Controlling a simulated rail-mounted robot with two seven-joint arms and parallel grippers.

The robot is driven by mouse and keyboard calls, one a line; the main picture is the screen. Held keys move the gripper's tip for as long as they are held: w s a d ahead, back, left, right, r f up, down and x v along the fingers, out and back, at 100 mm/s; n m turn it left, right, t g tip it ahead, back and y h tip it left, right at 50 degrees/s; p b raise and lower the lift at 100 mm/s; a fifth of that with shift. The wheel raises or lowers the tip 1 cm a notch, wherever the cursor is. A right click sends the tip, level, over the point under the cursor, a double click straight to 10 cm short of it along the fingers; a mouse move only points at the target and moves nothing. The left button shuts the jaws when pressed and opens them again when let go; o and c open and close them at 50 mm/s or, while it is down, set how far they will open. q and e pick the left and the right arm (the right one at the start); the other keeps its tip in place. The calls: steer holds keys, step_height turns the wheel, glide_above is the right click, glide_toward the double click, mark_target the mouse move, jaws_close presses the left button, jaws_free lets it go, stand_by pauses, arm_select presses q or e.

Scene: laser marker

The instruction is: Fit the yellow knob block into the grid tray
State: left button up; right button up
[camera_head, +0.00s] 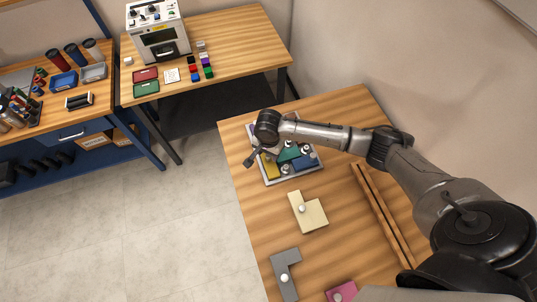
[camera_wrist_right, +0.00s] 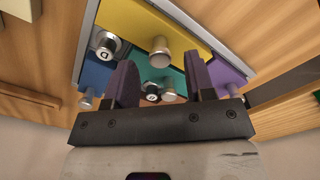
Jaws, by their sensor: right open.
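The yellow block (camera_head: 271,170) is at the near left of the grid tray (camera_head: 295,176), among teal and blue blocks. In the right wrist view, the yellow block (camera_wrist_right: 125,22) lies flat beside the tray's grey rim (camera_wrist_right: 215,42), with a silver knob (camera_wrist_right: 160,47) standing on it. I cannot tell whether it is fully seated. My right gripper (camera_head: 252,160) is over the tray's left side. In its wrist view, the open dark fingers (camera_wrist_right: 160,68) appear on either side of the yellow block's knob, without visible contact. My left gripper is not in view.
A cream block (camera_head: 313,213), a grey L-shaped block (camera_head: 284,272) and a magenta block (camera_head: 341,292) lie on the wooden table nearer me. A wooden rail (camera_head: 382,215) runs along the right. A laser machine (camera_head: 157,35) stands on the far table.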

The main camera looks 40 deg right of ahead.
step_height(320, 180, up, 8)
steer(key=s+a+f+n+t+y, duration=0.2)
steer(key=s+a+f+n, duration=0.3)
steer(key=s+a+n, duration=0.55)
steer(key=s+d+r+n+h, duration=0.1)
steer(key=s+n, duration=0.1)
steer(key=s, duration=0.5)
steer(key=s+d+r+n+t, duration=0.1)
steer(key=s+n, duration=0.2)
steer(key=s, duration=0.5)
steer(key=shift+s+d+t+h+p, duration=0.2)
steer(key=shift+d+t+h+p, duration=0.1)
steer(key=shift+h+p, duration=0.1)
steer(key=shift+r, duration=0.1)
